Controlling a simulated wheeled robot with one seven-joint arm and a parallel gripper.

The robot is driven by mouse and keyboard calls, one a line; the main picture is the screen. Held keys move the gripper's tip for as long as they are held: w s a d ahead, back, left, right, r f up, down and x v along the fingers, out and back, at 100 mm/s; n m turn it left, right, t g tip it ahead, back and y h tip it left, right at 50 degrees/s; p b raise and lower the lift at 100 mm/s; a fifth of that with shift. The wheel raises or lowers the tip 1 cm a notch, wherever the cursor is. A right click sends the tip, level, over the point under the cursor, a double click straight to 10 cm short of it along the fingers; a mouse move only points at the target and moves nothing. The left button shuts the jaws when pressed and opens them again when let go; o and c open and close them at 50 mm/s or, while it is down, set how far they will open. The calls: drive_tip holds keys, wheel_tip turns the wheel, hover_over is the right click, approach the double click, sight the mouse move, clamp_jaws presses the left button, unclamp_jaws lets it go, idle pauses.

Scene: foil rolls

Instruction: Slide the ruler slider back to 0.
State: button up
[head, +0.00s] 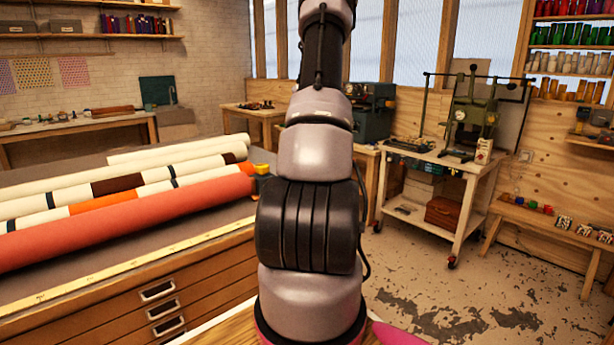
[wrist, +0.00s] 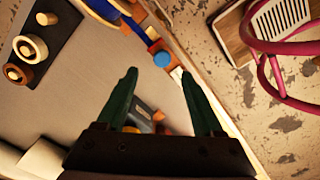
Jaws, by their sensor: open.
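The ruler (head: 120,268) is a pale yellow marked strip along the front edge of the bench. I cannot make out its numbers. In the wrist view a small blue round-topped piece (wrist: 162,59) with brown beside it sits near the bench edge; it may be the slider, but I cannot be sure. No slider is clear in the head view, where my arm hides the ruler's right end. My gripper (wrist: 158,72) is open, its two dark green fingers apart with nothing held between them. The blue piece appears just beyond the fingertips, between them.
Several long rolls, including a red one (head: 130,215), lie on the bench (head: 185,235). A yellow-orange object (head: 262,170) is at their right end. Wooden round pieces (wrist: 30,48) lie on a dark mat. Pink tubing (wrist: 275,75) is at the wrist view's right.

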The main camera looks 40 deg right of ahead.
drive_tip(key=shift+r, duration=1.45)
